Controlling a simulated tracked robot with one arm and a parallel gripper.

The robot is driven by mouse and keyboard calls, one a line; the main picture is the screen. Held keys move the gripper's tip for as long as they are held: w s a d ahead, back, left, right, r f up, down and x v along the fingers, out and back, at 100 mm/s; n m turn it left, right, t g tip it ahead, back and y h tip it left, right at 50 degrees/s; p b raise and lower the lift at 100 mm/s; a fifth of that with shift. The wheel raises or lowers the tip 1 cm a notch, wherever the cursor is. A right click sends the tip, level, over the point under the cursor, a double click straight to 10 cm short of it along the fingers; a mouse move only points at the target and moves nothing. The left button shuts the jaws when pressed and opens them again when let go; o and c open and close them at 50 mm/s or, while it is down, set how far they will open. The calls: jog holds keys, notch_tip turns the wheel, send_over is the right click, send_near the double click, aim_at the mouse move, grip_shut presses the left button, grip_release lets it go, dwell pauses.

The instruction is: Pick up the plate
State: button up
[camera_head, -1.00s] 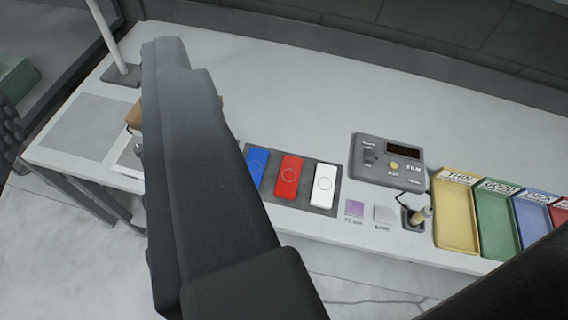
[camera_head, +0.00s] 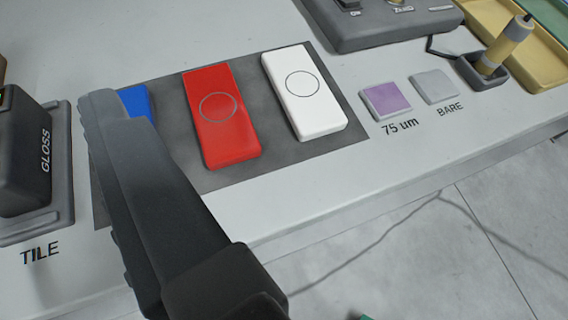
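Three flat plates lie side by side on a dark grey mat (camera_head: 225,185). They are a blue plate (camera_head: 137,102), a red plate (camera_head: 228,135) with a ring mark, and a white plate (camera_head: 308,88) with a ring mark. One dark finger of my gripper (camera_head: 150,190) crosses the left of the picture and hides most of the blue plate. Its tip appears above or beside the blue plate; contact cannot be told. The other finger is not visible, so I cannot see whether the gripper is open. No plate is visibly held.
A black gloss meter (camera_head: 25,150) stands at the left above the label TILE. A small purple tile (camera_head: 387,101) and a grey tile (camera_head: 433,86) lie to the right. A grey device (camera_head: 385,22), a probe in a holder (camera_head: 505,45) and a yellow tray (camera_head: 545,50) stand beyond.

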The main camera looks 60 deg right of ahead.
jog(key=s+d+f+m+g+h, duration=0.1)
jog(key=s+d+f+g+h, duration=0.3)
jog(key=f, duration=0.9)
jog(key=t+b, duration=0.2)
send_near(227, 132)
jog(key=shift+y, duration=0.3)
jog(key=x, duration=0.4)
jog(key=shift+w+d+r, duration=0.2)
jog(key=shift+d+r, duration=0.05)
jog(key=x, duration=0.2)
jog(key=b+x, duration=0.1)
jog(key=x, duration=0.1)
jog(key=shift+d+f, duration=0.1)
jog(key=shift+f, duration=0.15)
jog(key=shift+w+d+b, duration=0.2)
jog(key=shift+w+b, duration=0.1)
jog(key=shift+c, duration=0.4)
jog(key=c, duration=1.1)
jog(key=shift+o, duration=0.2)
jog(key=shift+r, duration=0.15)
